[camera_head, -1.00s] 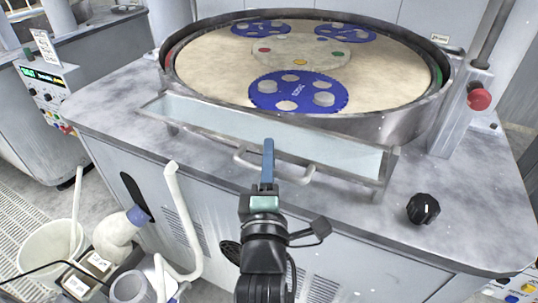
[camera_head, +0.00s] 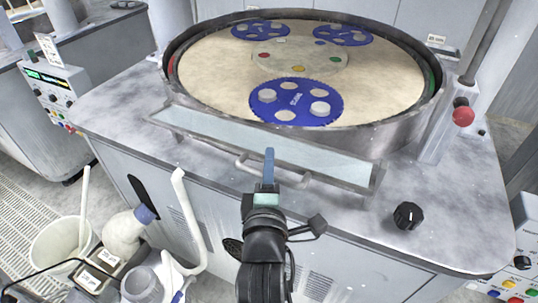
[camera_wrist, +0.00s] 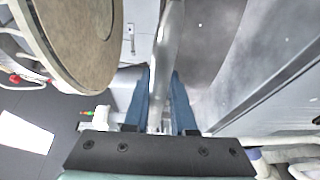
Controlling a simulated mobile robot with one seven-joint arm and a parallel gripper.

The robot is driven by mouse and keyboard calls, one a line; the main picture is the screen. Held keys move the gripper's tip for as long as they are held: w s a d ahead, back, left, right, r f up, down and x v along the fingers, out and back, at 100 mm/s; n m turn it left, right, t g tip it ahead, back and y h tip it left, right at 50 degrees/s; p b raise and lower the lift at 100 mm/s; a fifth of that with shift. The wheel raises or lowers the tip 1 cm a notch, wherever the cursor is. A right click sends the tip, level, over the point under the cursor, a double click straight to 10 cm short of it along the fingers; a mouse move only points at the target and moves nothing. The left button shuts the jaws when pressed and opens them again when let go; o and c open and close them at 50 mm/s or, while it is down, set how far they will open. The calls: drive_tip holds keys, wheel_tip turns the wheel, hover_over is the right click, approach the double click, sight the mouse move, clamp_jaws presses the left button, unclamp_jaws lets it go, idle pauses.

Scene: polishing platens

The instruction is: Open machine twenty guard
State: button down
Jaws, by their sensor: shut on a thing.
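The guard (camera_head: 330,158) is a long clear panel in a metal frame along the front of the round polishing bowl. Its bar handle (camera_head: 302,181) sticks out from its front face. My gripper (camera_head: 269,160) has blue fingers and is shut on the handle near its left part. In the wrist view a shiny metal bar (camera_wrist: 166,45) runs between my two fingers (camera_wrist: 162,100). The exact contact is hidden in the head view. The machine's number cannot be read.
The bowl (camera_head: 410,105) holds a tan platen with blue toothed carriers (camera_head: 265,105). A black knob (camera_head: 408,215) sits on the counter, and a red button (camera_head: 463,116) is on the right post. A white bucket (camera_head: 48,262) and bottles stand on the lower left floor.

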drive_tip(key=shift+w+r, duration=0.1)
drive_tip(key=shift+r, duration=0.6)
drive_tip(key=c, duration=0.8)
unclamp_jaws()
drive_tip(key=shift+c, duration=0.2)
drive_tip(key=shift+f, duration=0.25)
drive_tip(key=s+b, duration=0.2)
drive_tip(key=s, duration=1.1)
drive_tip(key=shift+d, duration=0.35)
